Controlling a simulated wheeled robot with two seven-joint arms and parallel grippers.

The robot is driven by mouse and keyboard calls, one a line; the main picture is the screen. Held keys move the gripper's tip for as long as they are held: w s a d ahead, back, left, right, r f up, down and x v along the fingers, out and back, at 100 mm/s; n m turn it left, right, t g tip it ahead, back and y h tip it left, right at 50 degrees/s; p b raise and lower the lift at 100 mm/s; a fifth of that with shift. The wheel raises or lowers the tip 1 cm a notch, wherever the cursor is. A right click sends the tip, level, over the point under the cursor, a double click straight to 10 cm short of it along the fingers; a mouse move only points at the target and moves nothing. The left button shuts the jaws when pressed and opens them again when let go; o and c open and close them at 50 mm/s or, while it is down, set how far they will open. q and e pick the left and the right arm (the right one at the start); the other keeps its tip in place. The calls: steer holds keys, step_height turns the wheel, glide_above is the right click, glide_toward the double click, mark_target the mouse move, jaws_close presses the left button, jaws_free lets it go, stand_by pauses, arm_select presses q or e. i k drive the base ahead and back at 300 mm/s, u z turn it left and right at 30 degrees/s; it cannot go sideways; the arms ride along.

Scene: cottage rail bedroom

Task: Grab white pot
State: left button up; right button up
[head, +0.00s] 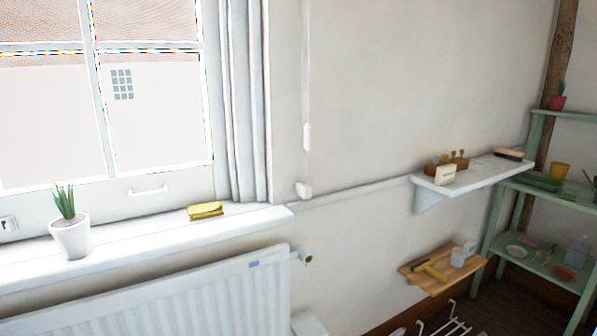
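A white pot (71,239) with a spiky green plant (66,204) in it stands upright on the white window sill (150,237), at the left of the head view. Neither of my grippers shows in this view, and nothing is touching the pot.
A yellow folded item (205,211) lies on the sill right of the pot. A white radiator (200,300) is below the sill. A white wall shelf (470,184), a wooden shelf (440,273) and a green rack (512,185) hold small items at right. The sill between pot and yellow item is clear.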

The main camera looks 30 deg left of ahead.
mark_target(71, 231)
steer(key=u, duration=3.1)
steer(key=i, duration=0.65)
steer(key=z, duration=0.05)
